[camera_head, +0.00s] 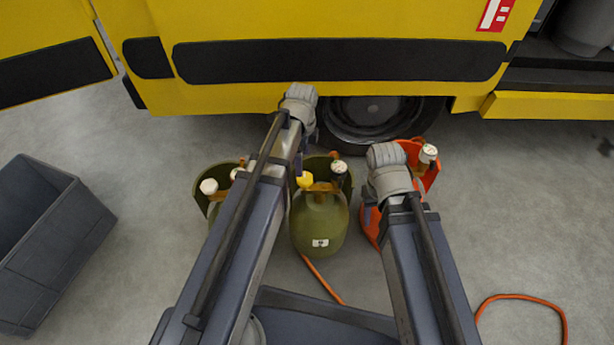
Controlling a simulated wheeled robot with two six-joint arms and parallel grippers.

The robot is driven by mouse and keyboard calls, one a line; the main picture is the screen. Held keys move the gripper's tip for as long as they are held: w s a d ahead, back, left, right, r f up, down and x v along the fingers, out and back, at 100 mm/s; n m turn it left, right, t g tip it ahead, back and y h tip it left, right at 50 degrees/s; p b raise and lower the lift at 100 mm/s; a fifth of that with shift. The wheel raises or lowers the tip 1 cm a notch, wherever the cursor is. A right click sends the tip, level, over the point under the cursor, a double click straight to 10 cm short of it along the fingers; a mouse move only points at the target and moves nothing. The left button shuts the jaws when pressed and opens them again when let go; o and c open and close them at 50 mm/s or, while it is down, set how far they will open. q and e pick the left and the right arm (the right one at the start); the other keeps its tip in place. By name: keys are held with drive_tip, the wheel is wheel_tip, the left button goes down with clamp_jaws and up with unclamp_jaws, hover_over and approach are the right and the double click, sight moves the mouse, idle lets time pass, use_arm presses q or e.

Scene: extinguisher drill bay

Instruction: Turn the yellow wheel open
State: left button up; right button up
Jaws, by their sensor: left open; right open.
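The small yellow wheel (304,180) sits on top of the middle olive-green cylinder (319,228), beside a white round gauge (338,167). My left arm reaches up past the cylinder on its left, and my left gripper (298,165) is mostly hidden by its own arm, near the wheel in the picture. It is open; I cannot tell whether it touches the wheel. My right gripper (369,196) is open and partly hidden, in front of the orange cylinder (371,224) at right.
Another olive cylinder (203,198) with a white gauge stands behind my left arm. A yellow vehicle (240,98) with a black tyre (345,135) closes off the back. A grey bin (75,235) stands left. An orange hose (535,299) lies on the floor at right.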

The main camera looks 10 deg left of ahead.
sight(303, 177)
use_arm(q)
drive_tip(key=shift+f, duration=0.1)
wheel_tip(303, 177, down, 8)
drive_tip(key=b, duration=0.7)
drive_tip(key=shift+b, duration=0.4)
drive_tip(key=shift+r, duration=0.2)
drive_tip(key=c, duration=1.4)
